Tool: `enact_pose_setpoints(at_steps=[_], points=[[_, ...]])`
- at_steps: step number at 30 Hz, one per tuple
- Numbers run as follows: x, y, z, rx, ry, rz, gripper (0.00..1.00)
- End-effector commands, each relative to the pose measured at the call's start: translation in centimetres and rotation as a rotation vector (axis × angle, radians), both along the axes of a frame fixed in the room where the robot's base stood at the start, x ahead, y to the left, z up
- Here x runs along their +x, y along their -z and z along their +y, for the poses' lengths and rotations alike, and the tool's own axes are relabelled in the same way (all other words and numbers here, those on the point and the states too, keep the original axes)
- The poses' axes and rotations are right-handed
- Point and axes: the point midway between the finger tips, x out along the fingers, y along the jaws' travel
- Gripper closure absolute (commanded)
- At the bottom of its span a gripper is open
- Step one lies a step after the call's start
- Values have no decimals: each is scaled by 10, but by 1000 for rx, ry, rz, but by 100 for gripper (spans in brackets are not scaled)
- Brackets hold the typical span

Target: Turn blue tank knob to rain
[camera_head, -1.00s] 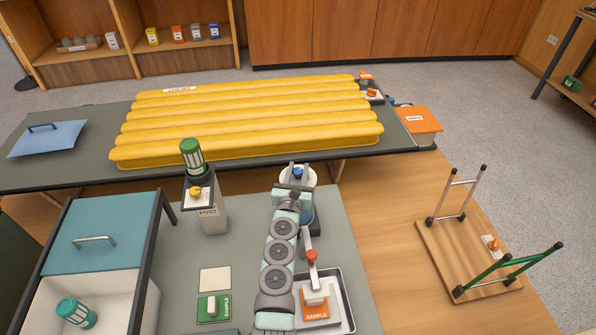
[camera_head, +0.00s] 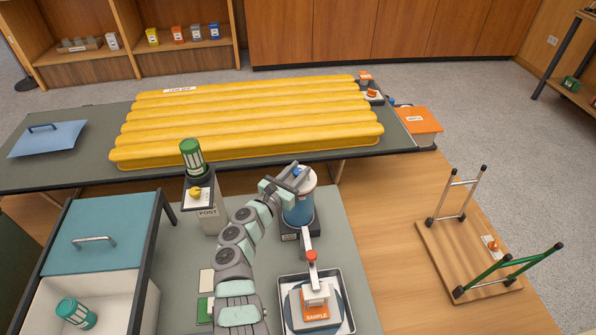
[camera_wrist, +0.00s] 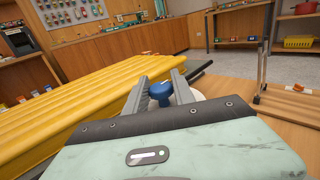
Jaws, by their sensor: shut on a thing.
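The blue tank (camera_head: 298,210) with a white top stands on the grey-green counter behind the orange sample press. Its blue knob (camera_wrist: 160,92) shows between my fingers in the wrist view. My gripper (camera_head: 297,172) is over the tank's top, with its fingers shut on the knob. In the head view the fingers cover most of the knob. I cannot make out the rain mark or where the knob points.
A sample tray (camera_head: 285,318) with an orange block (camera_head: 316,312) and a red-tipped lever (camera_head: 312,256) sits just in front of the tank. A grey post (camera_head: 208,215) with a yellow knob stands to the left. A yellow mattress (camera_head: 250,118) lies behind.

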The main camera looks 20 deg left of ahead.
Motion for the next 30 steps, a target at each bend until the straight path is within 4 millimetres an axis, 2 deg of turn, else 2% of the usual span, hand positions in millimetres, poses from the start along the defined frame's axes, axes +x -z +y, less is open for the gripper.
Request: enact_pose_setpoints(at_steps=[27, 28, 30], points=[[-1, 6, 0, 0, 68, 10, 100], [-1, 6, 0, 0, 68, 10, 67], [-1, 5, 0, 0, 68, 9, 61]])
